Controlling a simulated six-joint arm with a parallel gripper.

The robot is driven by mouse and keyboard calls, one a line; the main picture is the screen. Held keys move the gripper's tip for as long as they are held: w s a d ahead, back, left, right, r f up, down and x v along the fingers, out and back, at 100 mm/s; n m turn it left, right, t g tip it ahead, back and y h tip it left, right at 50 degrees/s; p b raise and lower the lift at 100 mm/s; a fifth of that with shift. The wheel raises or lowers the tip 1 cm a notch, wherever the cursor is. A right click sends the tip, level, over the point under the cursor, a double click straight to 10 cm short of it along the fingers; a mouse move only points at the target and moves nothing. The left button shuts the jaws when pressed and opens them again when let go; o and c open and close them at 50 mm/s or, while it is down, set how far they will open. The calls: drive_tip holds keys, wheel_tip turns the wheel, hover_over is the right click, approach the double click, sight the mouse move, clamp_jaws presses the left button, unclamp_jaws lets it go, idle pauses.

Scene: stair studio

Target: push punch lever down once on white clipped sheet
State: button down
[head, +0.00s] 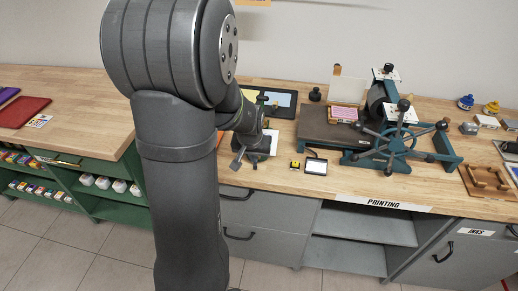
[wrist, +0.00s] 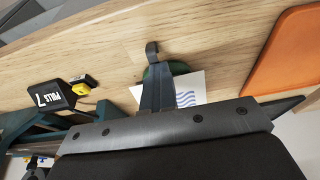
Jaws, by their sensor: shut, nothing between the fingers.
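My gripper (wrist: 158,88) is shut and empty, and it points down at the punch in the wrist view. The dark rounded end of the punch lever (wrist: 152,48) sticks out beyond my fingers, toward the table's front edge. A bit of the punch's green body (wrist: 178,68) shows beside them. I cannot tell whether my fingers touch the lever. The white sheet (wrist: 190,96) with blue wavy lines lies at the punch; it also shows in the head view (head: 273,143). My arm hides most of the punch there, and any clip is hidden.
A small counter display (wrist: 50,97) reading 7 and a yellow-black block (wrist: 81,86) stand to the left. An orange tray (wrist: 288,52) lies to the right. In the head view, a teal press (head: 395,140) stands right of my arm. Bare wood lies in front.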

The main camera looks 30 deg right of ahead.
idle(0.4)
drive_tip(key=shift+r, duration=0.5)
unclamp_jaws()
idle(0.4)
drive_tip(key=shift+r, duration=0.1)
drive_tip(key=s+a+r, duration=0.5)
drive_tip(key=r, duration=0.2)
drive_tip(key=shift+s+a+r, duration=0.15)
drive_tip(key=shift+r, duration=0.2)
idle(0.6)
drive_tip(key=shift+w+d+f, duration=0.6)
drive_tip(key=shift+f, duration=0.3)
drive_tip(key=shift+w+d+f, duration=0.6)
drive_tip(key=shift+f, duration=0.25)
drive_tip(key=shift+w+d+f, duration=0.6)
drive_tip(key=shift+f, duration=0.3)
